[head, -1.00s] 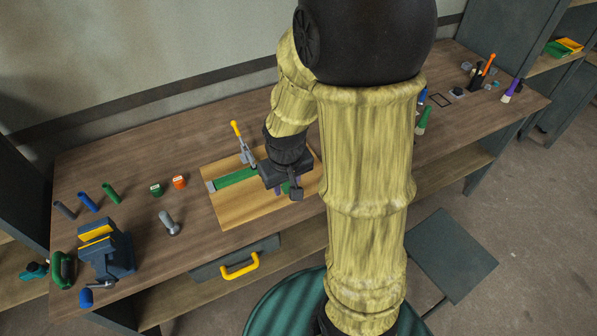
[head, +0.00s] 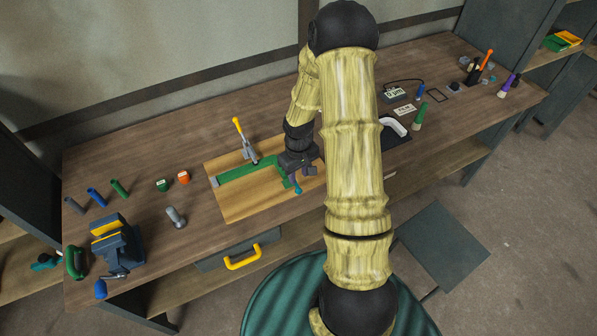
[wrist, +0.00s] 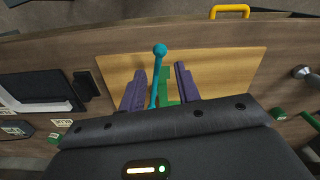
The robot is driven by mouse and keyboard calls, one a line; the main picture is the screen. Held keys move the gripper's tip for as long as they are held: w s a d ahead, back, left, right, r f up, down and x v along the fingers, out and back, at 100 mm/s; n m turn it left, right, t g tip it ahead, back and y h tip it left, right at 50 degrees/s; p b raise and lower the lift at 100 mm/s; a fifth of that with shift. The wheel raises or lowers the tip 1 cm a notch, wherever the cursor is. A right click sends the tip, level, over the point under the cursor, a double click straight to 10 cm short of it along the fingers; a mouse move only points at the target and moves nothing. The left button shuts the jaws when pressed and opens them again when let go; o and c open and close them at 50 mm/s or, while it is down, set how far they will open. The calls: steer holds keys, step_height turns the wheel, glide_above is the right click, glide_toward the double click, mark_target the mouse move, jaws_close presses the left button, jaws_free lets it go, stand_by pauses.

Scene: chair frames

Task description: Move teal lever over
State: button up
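The teal lever (wrist: 159,52) has a round knob and a thin shaft. In the wrist view it stands between my gripper's two purple fingers, its shaft closer to the left finger, with the knob past the fingertips. My gripper (wrist: 160,70) is open around it; whether a finger touches the shaft I cannot tell. In the head view the lever's knob (head: 298,190) shows just below my gripper (head: 299,177), over the right part of a wooden board (head: 245,203). The board carries a green L-shaped strip (head: 250,171). The lever's base is hidden.
A toggle clamp with a yellow handle (head: 238,126) stands at the board's back edge. A blue vise (head: 117,248) and a grey upright part (head: 175,217) are to the left. A white curved part (head: 396,127) lies on a dark pad to the right, beyond my arm.

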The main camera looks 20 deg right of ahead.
mark_target(298, 188)
step_height(298, 188, down, 8)
steer(key=b, duration=0.7)
steer(key=shift+f, duration=0.2)
steer(key=shift+c, duration=0.2)
steer(key=shift+w+r, duration=0.1)
steer(key=shift+r, duration=0.15)
steer(key=c, duration=0.4)
